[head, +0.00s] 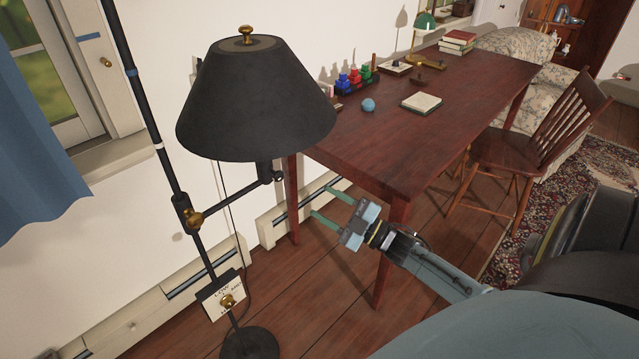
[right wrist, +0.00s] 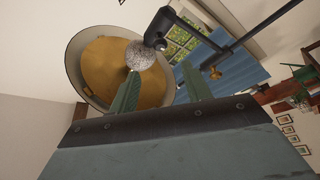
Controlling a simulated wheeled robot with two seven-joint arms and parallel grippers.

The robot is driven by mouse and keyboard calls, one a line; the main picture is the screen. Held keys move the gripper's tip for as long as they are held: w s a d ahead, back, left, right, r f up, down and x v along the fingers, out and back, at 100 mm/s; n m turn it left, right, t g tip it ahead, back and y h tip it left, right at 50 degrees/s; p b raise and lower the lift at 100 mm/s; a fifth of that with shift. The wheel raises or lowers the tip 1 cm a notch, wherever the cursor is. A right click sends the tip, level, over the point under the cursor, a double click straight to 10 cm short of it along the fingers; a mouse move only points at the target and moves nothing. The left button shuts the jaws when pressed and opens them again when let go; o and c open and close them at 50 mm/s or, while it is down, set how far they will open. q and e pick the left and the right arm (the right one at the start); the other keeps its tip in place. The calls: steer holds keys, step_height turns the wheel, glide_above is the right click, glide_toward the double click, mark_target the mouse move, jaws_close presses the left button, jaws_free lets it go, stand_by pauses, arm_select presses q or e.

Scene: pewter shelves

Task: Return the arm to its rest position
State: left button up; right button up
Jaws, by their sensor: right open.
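My right gripper (head: 322,201) shows in the middle of the head view, at the end of my right arm, which comes in from the lower right. Its two green fingers are apart with nothing between them. It is in front of the desk's near left end, to the right of the floor lamp's pole and below its black shade (head: 255,100). In the right wrist view, the open fingers (right wrist: 159,70) point up towards the underside of the shade (right wrist: 90,45) and a pale round bulb (right wrist: 140,55). They look apart from the lamp. My left gripper is not in view.
The lamp's black pole (head: 165,150) and base (head: 250,345) stand at left. A wooden chair (head: 535,140) stands at right. Floor below the gripper is bare.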

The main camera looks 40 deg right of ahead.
stand_by(0.5)
steer(key=s+f+m+g+h+p, duration=0.1)
steer(key=s+f+m+g+h, duration=0.35)
steer(key=f, duration=0.85)
steer(key=s+f+m+g+h+p, duration=0.1)
steer(key=s+f+m+g+h, duration=0.4)
steer(key=f, duration=0.8)
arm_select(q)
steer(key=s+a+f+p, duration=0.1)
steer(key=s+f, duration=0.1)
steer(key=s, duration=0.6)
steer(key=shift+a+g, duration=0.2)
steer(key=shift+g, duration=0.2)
arm_select(e)
steer(key=s+a+f+g, duration=0.2)
steer(key=s+f, duration=0.3)
steer(key=s, duration=0.4)
steer(key=s+a+f+m+g, duration=0.1)
steer(key=s+a+f+g, duration=0.2)
steer(key=s, duration=0.7)
steer(key=s+a+f+g, duration=0.2)
steer(key=s+f+g, duration=0.2)
steer(key=s+f, duration=0.3)
steer(key=s+y, duration=0.1)
steer(key=s, duration=0.2)
steer(key=shift+a+f, duration=0.25)
steer(key=shift+f, duration=0.15)
steer(key=shift+s+m, duration=0.15)
steer(key=shift+m, duration=0.1)
